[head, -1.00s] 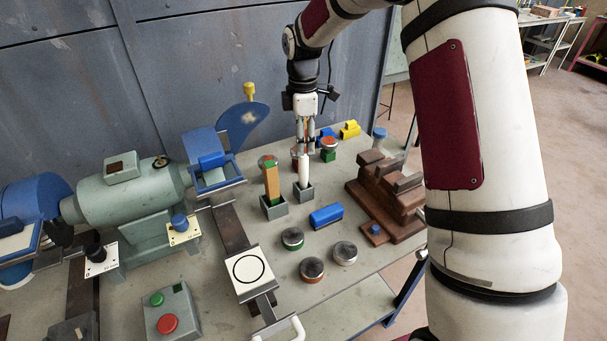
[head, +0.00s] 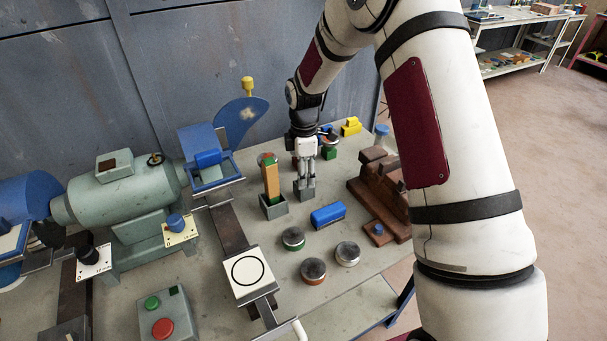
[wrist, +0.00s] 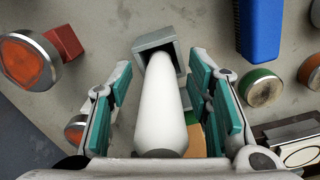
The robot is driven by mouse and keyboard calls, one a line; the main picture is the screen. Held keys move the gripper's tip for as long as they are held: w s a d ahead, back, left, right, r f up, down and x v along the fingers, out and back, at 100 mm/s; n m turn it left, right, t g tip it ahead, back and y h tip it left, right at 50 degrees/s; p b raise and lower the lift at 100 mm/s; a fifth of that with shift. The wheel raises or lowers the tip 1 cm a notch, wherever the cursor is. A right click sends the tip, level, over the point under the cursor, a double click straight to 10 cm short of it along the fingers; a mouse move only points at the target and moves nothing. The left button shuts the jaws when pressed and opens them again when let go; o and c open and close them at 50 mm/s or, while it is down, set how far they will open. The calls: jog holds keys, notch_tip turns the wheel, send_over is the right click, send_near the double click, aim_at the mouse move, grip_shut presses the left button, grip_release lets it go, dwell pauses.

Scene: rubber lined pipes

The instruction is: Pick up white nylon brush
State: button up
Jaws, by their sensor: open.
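The white nylon brush (wrist: 158,105) shows in the wrist view as a smooth white tapered body. It stands in a small square grey holder (wrist: 152,42), which also shows in the head view (head: 303,193). My gripper (head: 306,184) is open, with its teal-padded fingers on either side of the white body in the wrist view. Gaps show between the pads and the brush, so I see no grip on it. In the head view the fingers hide most of the brush.
An orange-brown and green brush (head: 271,183) stands in a second grey holder to the left. A blue block (head: 328,215) and several metal-topped round pieces lie in front. A stepped brown wooden rack (head: 378,195) is at the right. A blue-guarded grinder is at the left.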

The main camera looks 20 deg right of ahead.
jog(key=shift+f, duration=0.3)
jog(key=shift+r, duration=0.1)
grip_shut()
